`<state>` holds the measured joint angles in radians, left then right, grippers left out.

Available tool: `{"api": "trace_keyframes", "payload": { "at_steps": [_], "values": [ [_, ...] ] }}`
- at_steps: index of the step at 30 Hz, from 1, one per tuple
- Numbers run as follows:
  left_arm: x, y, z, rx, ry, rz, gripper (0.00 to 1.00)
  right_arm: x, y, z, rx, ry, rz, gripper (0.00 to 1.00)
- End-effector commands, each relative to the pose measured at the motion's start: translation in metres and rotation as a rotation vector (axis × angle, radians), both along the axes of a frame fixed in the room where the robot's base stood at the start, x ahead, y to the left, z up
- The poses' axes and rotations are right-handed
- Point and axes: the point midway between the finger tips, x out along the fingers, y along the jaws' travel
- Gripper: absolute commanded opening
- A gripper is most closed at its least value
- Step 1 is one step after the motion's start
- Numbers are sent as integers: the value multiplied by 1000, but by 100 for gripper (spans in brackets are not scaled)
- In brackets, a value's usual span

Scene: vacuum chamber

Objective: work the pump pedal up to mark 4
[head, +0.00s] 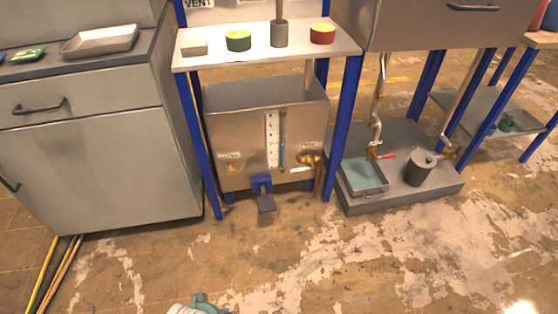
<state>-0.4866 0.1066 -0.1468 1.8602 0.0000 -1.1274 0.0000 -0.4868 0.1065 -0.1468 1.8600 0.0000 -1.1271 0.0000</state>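The pump pedal (265,202) is a small dark plate at floor level. It sticks out from a blue bracket (261,183) at the foot of a metal tank (225,130). A white gauge strip (272,140) with marks runs up the tank's front, with a narrow tube beside it that looks blue in its lower part. The mark numbers are too small to read. At the bottom edge a grey-teal piece (200,304) shows, which may be part of my own body. Neither gripper can be made out in the head view.
Blue table legs (346,125) stand on both sides of the tank. A grey cabinet (110,180) is at left. A low grey platform (400,195) with a tray (363,190) and a dark pot (419,168) is at right. The floor in front of the pedal is clear.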

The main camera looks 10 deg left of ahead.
Motion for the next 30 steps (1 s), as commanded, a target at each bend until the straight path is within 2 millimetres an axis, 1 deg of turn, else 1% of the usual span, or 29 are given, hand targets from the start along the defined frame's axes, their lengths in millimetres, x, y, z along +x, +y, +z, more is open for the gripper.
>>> {"api": "trace_keyframes", "payload": {
  "at_steps": [12,13,14,15,17,19,20,30],
  "values": [
    [0,0,1,0,0,0,48,0,0,1,0,0,0,0],
    [0,0,1,0,0,0,44,0,0,1,0,0,0,0],
    [0,0,1,0,0,0,38,0,0,1,0,0,0,0],
    [0,0,1,0,0,0,30,0,0,1,0,0,0,0],
    [0,0,1,0,0,0,18,0,0,1,0,0,0,0],
    [0,0,1,0,0,0,4,0,0,1,0,0,0,0],
    [0,0,1,0,0,0,0,0,0,1,0,0,0,0],
    [0,0,1,0,1,-1,0,0,0,1,0,0,0,0]
  ]
}}
